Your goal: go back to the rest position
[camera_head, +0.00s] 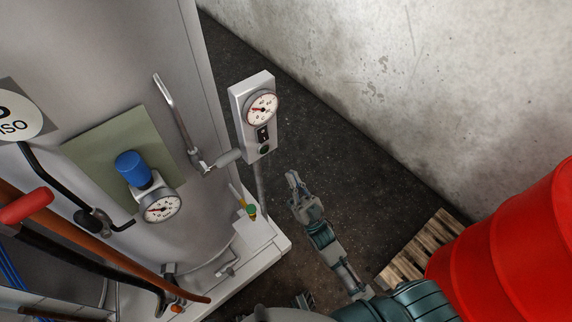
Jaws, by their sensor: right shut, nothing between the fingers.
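My right gripper (293,182) is in the lower middle of the head view, at the end of my teal and grey right arm, which comes in from the bottom right. It is shut and empty. It stands over the dark floor, below and right of the grey gauge box (253,115), and appears clear of it. My left gripper cannot be made out.
A large grey tank (110,50) with a blue-knobbed gauge (162,208), levers and pipes fills the left. A red drum (510,250) stands at the right by a wooden pallet (420,248). A concrete wall (420,90) closes the back. Dark floor (345,160) lies open between.

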